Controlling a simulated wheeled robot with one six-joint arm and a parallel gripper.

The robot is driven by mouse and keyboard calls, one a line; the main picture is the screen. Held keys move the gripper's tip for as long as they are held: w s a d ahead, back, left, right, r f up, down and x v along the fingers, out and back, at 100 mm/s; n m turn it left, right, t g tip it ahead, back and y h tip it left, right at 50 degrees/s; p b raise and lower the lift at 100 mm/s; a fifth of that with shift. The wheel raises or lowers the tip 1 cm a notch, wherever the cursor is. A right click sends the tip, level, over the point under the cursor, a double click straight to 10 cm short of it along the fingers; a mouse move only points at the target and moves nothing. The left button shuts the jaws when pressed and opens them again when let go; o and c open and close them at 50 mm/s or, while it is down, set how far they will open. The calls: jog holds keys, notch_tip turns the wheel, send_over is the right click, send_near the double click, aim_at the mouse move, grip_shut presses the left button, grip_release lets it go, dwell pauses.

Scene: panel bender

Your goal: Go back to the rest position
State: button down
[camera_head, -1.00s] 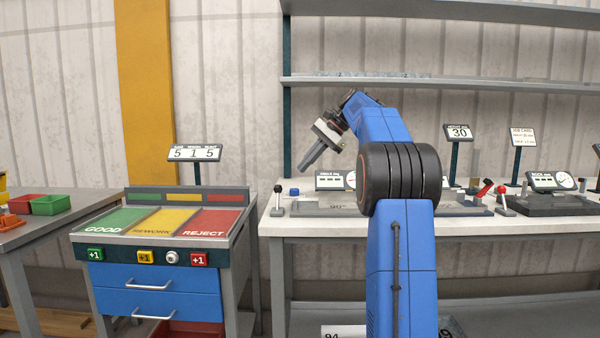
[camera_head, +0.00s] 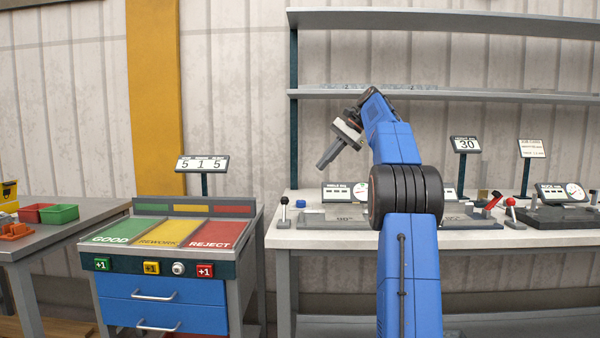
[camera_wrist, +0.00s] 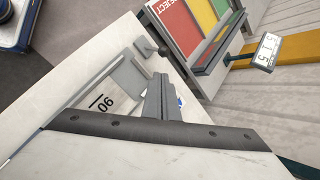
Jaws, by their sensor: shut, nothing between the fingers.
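My gripper (camera_head: 326,161) is shut and empty. It hangs in the air above the left part of the white workbench (camera_head: 300,240), tilted down and to the left. In the wrist view my gripper (camera_wrist: 163,90) points over a grey fixture marked 90 (camera_wrist: 80,98). My blue arm stands upright in the middle of the head view and hides part of the bench behind it.
A sorting cart (camera_head: 160,290) with GOOD, REWORK and REJECT areas stands left of the bench. A shelf (camera_head: 450,94) runs above the bench. Gauges (camera_head: 560,193) and levers (camera_head: 512,210) stand at the right. Red and green bins (camera_head: 60,214) are far left.

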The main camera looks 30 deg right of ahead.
jog(key=s+a+f+n+h, duration=0.2)
jog(key=s+a+f+n, duration=0.15)
jog(key=s+a, duration=0.6)
jog(key=s+a+f+n+h, duration=0.1)
jog(key=s+a+f+n, duration=0.35)
jog(key=a, duration=0.85)
jog(key=s+a+f+n+h, duration=0.1)
jog(key=s+a+f+n, duration=0.3)
jog(key=s+f, duration=1)
jog(key=s+a+f+n+h, duration=0.2)
jog(key=s+a+f+n, duration=0.2)
jog(key=s+f, duration=1)
jog(key=shift+s+a, duration=0.3)
jog(key=shift+a, duration=0.05)
